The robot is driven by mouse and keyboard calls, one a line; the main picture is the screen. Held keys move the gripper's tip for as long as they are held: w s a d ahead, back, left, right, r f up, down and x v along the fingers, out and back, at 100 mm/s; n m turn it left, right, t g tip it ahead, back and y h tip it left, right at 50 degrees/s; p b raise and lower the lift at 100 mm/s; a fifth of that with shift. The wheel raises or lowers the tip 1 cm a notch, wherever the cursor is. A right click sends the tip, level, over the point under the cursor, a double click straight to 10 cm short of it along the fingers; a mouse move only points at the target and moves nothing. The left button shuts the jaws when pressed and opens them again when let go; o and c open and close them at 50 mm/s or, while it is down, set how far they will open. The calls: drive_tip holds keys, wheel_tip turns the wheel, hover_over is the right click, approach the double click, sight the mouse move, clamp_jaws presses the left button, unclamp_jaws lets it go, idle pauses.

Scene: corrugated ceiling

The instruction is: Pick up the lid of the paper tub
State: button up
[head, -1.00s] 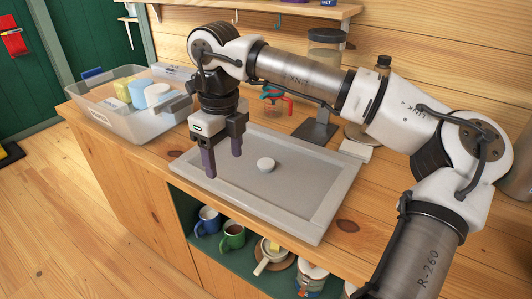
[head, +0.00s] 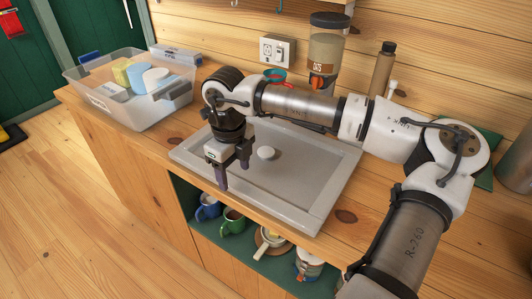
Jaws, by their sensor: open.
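My gripper (head: 234,168) is open and empty, pointing down over the left part of the tray. How high the fingertips are above the tray is hard to tell.
A clear bin (head: 140,118) with boxes and a white round item stands at the counter's left. A dispenser (head: 326,55) and a brown bottle (head: 382,70) stand along the wall. Mugs (head: 233,222) fill the green shelf below. The tray's right half is clear.

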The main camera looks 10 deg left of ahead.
sight(235, 182)
drive_tip(key=shift+w+a+f+p, duration=0.1)
drive_tip(key=shift+w+f+p, duration=0.1)
drive_tip(key=shift+f, duration=0.65)
drive_tip(key=shift+w+a+f+p, duration=0.1)
drive_tip(key=shift+f+p, duration=0.1)
drive_tip(key=shift+f, duration=0.65)
drive_tip(key=c, duration=1.2)
